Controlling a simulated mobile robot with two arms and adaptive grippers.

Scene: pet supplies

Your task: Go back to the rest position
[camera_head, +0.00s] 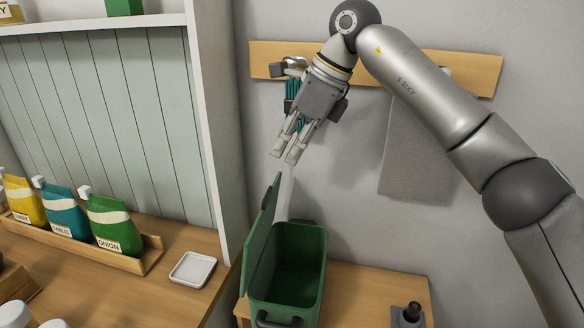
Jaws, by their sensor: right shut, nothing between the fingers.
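My right gripper (288,154) is raised on its arm at the upper middle, in front of the wall. Its fingers are shut with nothing seen between them and point down and to the left. It is above the open green bin (313,265) and apart from it. The bin's lid stands up on its left side, and its inside looks empty from here. My left gripper is not in view.
A wooden rail (472,75) on the wall holds a teal item and a hanging grey cloth (420,165). Pouches, such as the green one (112,226), stand in a wooden tray (143,262) at left. A white dish (193,270) lies beside it. A dark object (408,317) is at bottom right.

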